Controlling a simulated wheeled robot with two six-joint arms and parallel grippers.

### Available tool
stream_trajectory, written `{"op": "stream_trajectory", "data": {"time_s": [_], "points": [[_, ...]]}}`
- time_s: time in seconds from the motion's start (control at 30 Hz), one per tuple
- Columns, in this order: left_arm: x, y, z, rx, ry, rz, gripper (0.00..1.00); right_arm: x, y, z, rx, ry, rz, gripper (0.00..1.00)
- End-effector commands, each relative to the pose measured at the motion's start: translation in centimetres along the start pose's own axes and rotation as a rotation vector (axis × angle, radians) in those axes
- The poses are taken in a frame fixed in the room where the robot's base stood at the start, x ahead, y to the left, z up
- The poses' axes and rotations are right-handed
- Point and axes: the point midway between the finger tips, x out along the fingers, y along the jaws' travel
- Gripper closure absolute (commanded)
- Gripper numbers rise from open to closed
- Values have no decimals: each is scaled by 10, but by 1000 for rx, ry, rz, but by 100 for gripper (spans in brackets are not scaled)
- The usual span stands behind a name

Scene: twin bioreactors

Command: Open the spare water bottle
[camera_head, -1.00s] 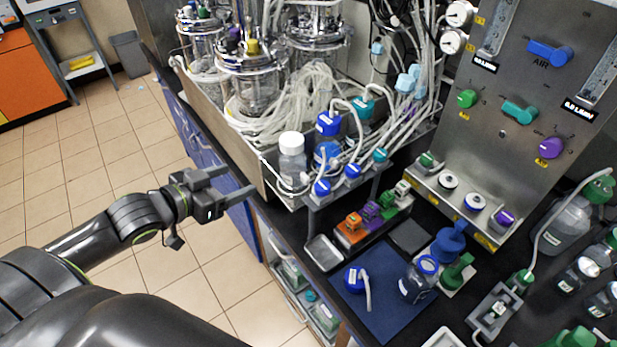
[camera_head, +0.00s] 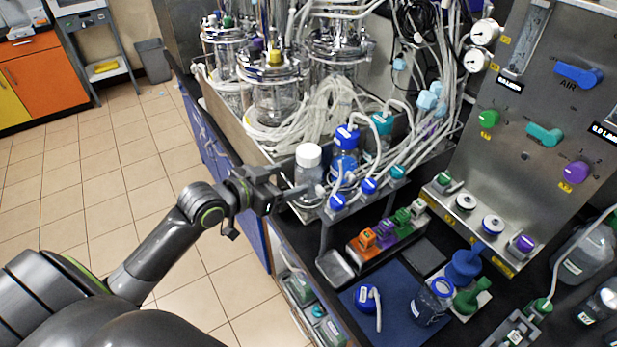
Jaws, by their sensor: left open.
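A clear bottle with a white screw cap (camera_head: 308,156) stands upright at the near left corner of the bottle rack; its body (camera_head: 309,180) is partly visible. The cap is on it. I take it to be the spare water bottle, though its label is too small to read. My left gripper (camera_head: 295,181) is open, its fingers pointing right at the bottle's body, below the cap. Whether a finger touches the bottle I cannot tell. My right gripper is not in view.
Blue-capped bottles (camera_head: 346,140) with tubing stand close to the right of the white-capped bottle. Glass reactor vessels (camera_head: 273,85) and coiled tubes are behind. A blue mat (camera_head: 391,321) with a loose blue cap (camera_head: 366,297) and an open glass bottle (camera_head: 433,302) lies in front.

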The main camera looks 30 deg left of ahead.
Motion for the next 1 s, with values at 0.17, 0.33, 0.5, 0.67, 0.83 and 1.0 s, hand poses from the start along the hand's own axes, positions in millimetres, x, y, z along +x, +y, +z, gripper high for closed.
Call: {"op": "stream_trajectory", "data": {"time_s": [0.17, 0.33, 0.5, 0.67, 0.83, 1.0], "points": [[19, 0, -1, -3, 1, -1, 32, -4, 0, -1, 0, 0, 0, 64], [26, 0, -2, -1, 1, -1, 32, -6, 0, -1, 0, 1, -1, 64], [44, -1, -11, -4, 2, 0, 32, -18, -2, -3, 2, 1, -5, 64], [64, -2, -11, -3, 0, 0, 32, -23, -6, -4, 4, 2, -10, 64], [74, -2, -10, 0, 1, -1, 32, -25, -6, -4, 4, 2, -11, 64], [75, -2, -9, 0, 1, -1, 32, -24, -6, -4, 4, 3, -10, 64]]}}
